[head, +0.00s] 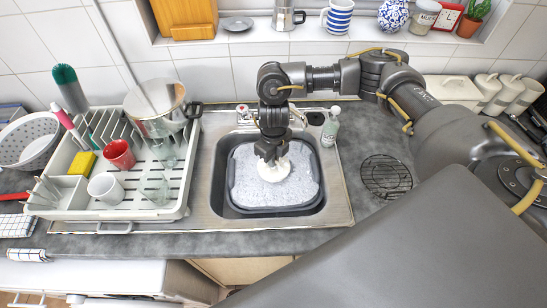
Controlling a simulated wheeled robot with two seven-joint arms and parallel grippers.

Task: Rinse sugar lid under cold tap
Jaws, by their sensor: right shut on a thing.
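My right gripper (271,158) reaches down over the sink (223,145) and is shut on a round white lid (272,172). The lid is over the grey basin (241,208) full of suds; I cannot tell whether it touches the foam. The tap (243,113) stands at the back of the sink, mostly hidden behind my right arm, with red and blue marks near it. I cannot see whether water runs. My left gripper is not in view.
A dish rack (180,206) with a pot (155,105), red mug (119,154), white mug (105,187) and glasses stands left of the sink. A soap bottle (330,127) is at its back right corner. A wire trivet (387,176) lies on the right counter.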

